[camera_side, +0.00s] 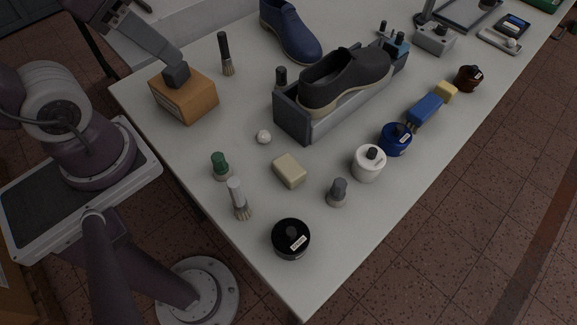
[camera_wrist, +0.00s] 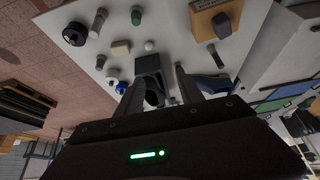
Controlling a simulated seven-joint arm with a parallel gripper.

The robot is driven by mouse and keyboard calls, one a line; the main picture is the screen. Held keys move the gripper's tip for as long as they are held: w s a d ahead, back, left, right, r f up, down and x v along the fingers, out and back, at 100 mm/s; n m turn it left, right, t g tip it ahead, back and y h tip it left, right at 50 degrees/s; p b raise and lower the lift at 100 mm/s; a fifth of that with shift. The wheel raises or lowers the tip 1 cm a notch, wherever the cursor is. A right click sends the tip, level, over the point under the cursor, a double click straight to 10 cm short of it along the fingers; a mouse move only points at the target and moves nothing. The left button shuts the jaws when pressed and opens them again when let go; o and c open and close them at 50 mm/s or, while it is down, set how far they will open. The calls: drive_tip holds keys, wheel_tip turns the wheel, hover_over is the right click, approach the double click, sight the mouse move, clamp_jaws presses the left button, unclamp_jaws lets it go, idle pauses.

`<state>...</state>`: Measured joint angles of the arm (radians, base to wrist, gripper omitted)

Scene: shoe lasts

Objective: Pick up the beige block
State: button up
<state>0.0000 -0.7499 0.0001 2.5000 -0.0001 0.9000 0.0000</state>
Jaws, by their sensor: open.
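The beige block (camera_side: 289,170) lies flat on the white table, between the white ball and the grey-capped bottle. In the wrist view the beige block (camera_wrist: 121,48) shows up and left of my fingers, small and unobstructed. My gripper (camera_wrist: 158,88) shows in the wrist view with two dark fingers spread apart and nothing held between them. It is well away from the block. I cannot make out the gripper's fingers in the side view.
Around the block are a white ball (camera_side: 264,137), green-capped bottle (camera_side: 221,166), brush (camera_side: 238,198), black tin (camera_side: 291,239), grey-capped bottle (camera_side: 338,192) and white jar (camera_side: 368,163). A dark shoe (camera_side: 345,80) on its stand and a wooden box (camera_side: 184,96) stand behind.

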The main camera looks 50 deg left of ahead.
drive_tip(key=o, duration=0.4)
drive_tip(key=shift+o, duration=0.2)
drive_tip(key=n+g, duration=0.6)
drive_tip(key=n, duration=1.1)
hover_over(289, 166)
drive_tip(key=f, duration=1.9)
drive_tip(key=shift+w+a, duration=0.2)
drive_tip(key=shift+a, duration=0.05)
drive_tip(key=f, duration=0.7)
drive_tip(key=shift+s+d+f, duration=0.2)
drive_tip(key=shift+d+f, duration=0.05)
drive_tip(key=shift+f, duration=0.05)
